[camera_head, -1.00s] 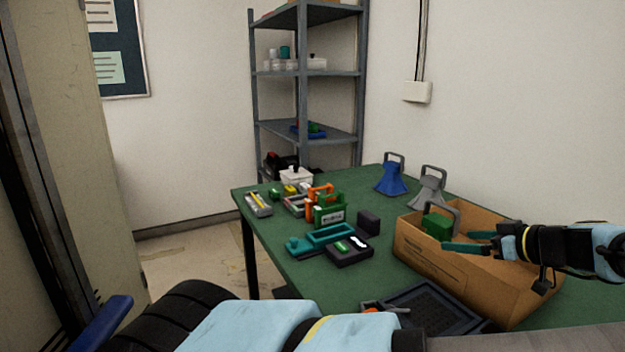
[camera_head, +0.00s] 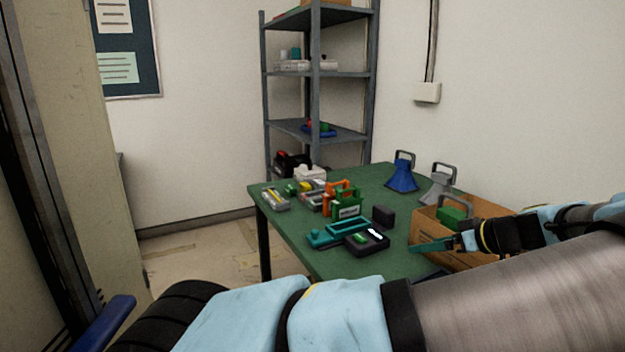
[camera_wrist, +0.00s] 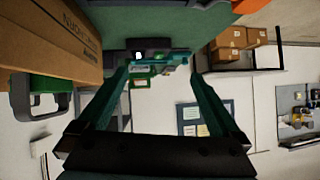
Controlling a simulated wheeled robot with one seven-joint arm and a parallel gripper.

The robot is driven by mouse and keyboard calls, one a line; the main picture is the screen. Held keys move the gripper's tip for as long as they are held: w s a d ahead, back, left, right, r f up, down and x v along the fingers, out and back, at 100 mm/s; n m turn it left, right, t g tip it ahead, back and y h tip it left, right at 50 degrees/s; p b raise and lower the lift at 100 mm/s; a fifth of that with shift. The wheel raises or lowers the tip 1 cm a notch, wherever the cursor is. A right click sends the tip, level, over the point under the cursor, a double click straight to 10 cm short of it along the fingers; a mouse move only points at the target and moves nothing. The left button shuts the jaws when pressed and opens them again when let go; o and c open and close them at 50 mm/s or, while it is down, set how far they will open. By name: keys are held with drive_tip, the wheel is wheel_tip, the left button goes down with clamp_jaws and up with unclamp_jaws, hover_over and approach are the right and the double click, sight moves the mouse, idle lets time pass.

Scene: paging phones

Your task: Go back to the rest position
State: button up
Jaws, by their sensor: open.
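My gripper (camera_head: 432,246) has teal fingers and is at the near left side of the cardboard box on the green table. In the wrist view, the two fingers of my gripper (camera_wrist: 160,82) are spread apart with nothing between them. The cardboard box (camera_head: 466,262) stands at the right of the table, partly hidden by my arm. A green item (camera_head: 453,217) with a grey handle shows in the box; it is also at the left of the wrist view (camera_wrist: 42,84), apart from the fingers.
The green table (camera_head: 300,246) holds a black device (camera_head: 367,241), a teal tray (camera_head: 324,236), an orange and green case group (camera_head: 347,204), a blue horn-shaped thing (camera_head: 402,176) and a grey one (camera_head: 437,187). A metal shelf (camera_head: 316,75) stands behind. Floor left of the table is clear.

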drive_tip(key=a+f+g, duration=0.1)
drive_tip(key=a+g, duration=0.1)
drive_tip(key=a, duration=0.4)
drive_tip(key=a+f+g+h, duration=0.1)
drive_tip(key=a+f+g, duration=0.1)
drive_tip(key=a, duration=0.4)
drive_tip(key=a+f+m+g, duration=0.1)
drive_tip(key=a+f+g, duration=0.1)
drive_tip(key=a, duration=0.5)
drive_tip(key=shift+w+g, duration=0.4)
drive_tip(key=shift+g, duration=0.2)
drive_tip(key=s+a+r+m+h, duration=0.2)
drive_tip(key=s+a+r+h, duration=0.1)
drive_tip(key=a, duration=0.4)
drive_tip(key=s+a+r+m+h, duration=0.3)
drive_tip(key=s+a+r, duration=0.2)
drive_tip(key=s+a, duration=0.1)
drive_tip(key=shift+s+a+r+m, duration=0.15)
drive_tip(key=shift+s+a+m, duration=0.15)
drive_tip(key=shift+a, duration=0.5)
